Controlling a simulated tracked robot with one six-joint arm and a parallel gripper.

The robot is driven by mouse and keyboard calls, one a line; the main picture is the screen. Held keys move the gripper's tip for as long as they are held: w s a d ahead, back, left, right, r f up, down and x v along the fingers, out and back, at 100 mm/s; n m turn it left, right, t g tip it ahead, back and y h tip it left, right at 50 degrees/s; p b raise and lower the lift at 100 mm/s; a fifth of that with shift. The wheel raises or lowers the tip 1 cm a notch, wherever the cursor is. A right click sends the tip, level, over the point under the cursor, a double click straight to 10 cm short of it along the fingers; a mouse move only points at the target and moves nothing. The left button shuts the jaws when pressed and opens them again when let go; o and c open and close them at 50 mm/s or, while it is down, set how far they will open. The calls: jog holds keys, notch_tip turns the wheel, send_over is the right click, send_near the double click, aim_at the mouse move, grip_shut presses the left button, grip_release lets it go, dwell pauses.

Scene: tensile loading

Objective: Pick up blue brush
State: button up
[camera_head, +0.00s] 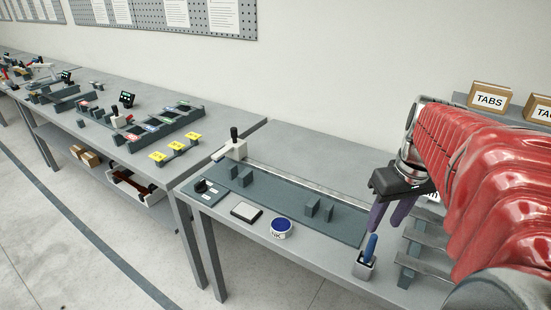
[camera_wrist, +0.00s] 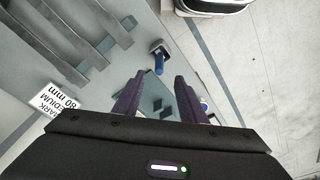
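The blue brush (camera_head: 371,247) stands upright in a small grey holder (camera_head: 364,267) near the table's front edge. In the wrist view the brush (camera_wrist: 159,63) shows ahead of the fingertips, in its holder (camera_wrist: 158,48). My gripper (camera_head: 392,222) hangs above and beside the brush, with its purple fingers apart. In the wrist view my gripper (camera_wrist: 157,86) has a wide gap between the fingers and holds nothing. The brush lies roughly in line with that gap, and the fingers do not appear to touch it.
A grey slotted rack (camera_head: 425,250) stands right of the holder. A round blue-topped tin (camera_head: 281,228) and a flat pad (camera_head: 246,212) lie to the left, by a dark plate with upright blocks (camera_head: 312,207). Boxes labelled TABS (camera_head: 490,98) stand behind my arm.

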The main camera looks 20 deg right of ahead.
aim_at(375, 238)
jog(key=shift+f, duration=0.1)
jog(key=f, duration=0.2)
jog(key=w+f, duration=0.1)
jog(key=f, duration=0.5)
jog(key=shift+w+f, duration=0.15)
jog(key=shift+f, duration=0.05)
jog(key=shift+w+d+f, duration=0.1)
jog(key=shift+w+f, duration=0.1)
jog(key=shift+f, duration=0.65)
jog(key=shift+w+d+f, duration=0.1)
jog(key=shift+w+f, duration=0.05)
jog(key=shift+f, duration=0.7)
jog(key=shift+w+f, duration=0.2)
jog(key=shift+f, duration=0.65)
jog(key=shift+c, duration=0.5)
grip_shut()
